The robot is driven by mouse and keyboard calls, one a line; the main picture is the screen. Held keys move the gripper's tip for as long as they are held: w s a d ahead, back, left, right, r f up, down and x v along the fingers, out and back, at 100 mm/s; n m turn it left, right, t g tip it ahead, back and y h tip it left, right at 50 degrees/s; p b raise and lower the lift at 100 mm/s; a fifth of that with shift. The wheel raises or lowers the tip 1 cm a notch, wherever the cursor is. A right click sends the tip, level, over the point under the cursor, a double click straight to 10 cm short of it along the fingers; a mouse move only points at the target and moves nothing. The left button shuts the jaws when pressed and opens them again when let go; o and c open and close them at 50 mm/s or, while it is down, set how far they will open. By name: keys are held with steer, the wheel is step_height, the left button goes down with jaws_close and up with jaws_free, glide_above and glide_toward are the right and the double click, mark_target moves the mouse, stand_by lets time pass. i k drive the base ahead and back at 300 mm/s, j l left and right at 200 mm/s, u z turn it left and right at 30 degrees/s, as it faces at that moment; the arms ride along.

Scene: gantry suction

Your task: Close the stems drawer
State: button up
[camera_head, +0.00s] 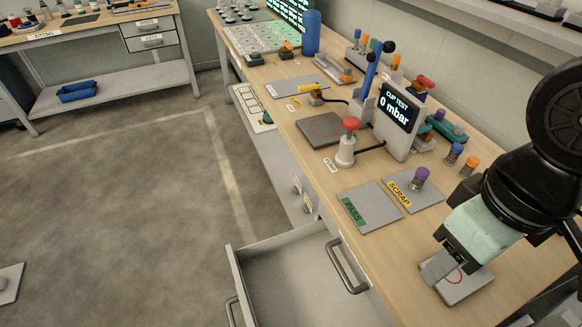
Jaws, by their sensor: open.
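An open grey drawer (285,276) sticks out from the front of the wooden bench at the bottom of the head view. It is pulled out to the left, and its inside looks empty where it shows. Its front panel (236,278) faces away to the left, with part of a handle (231,312) on it. No label shows on this drawer, so I cannot read whether it is the stems one. My gripper (438,268) is to the right of the drawer, above the bench top by a grey pad with a red ring (468,287). It is open, and nothing shows in it.
Another handle (346,268) is on the bench front beside the open drawer. The bench top (300,130) holds PASS (364,208) and SCRAP (412,197) plates, a cup tester (396,118) and a red-knobbed post (347,142).

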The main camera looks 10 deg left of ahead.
mark_target(289, 279)
steer(key=k+j+u, duration=0.15)
steer(key=u, duration=0.3)
steer(key=j+u, duration=0.2)
steer(key=u, duration=0.5)
steer(key=i+j+u, duration=0.1)
steer(key=u, duration=0.95)
steer(key=j, duration=0.1)
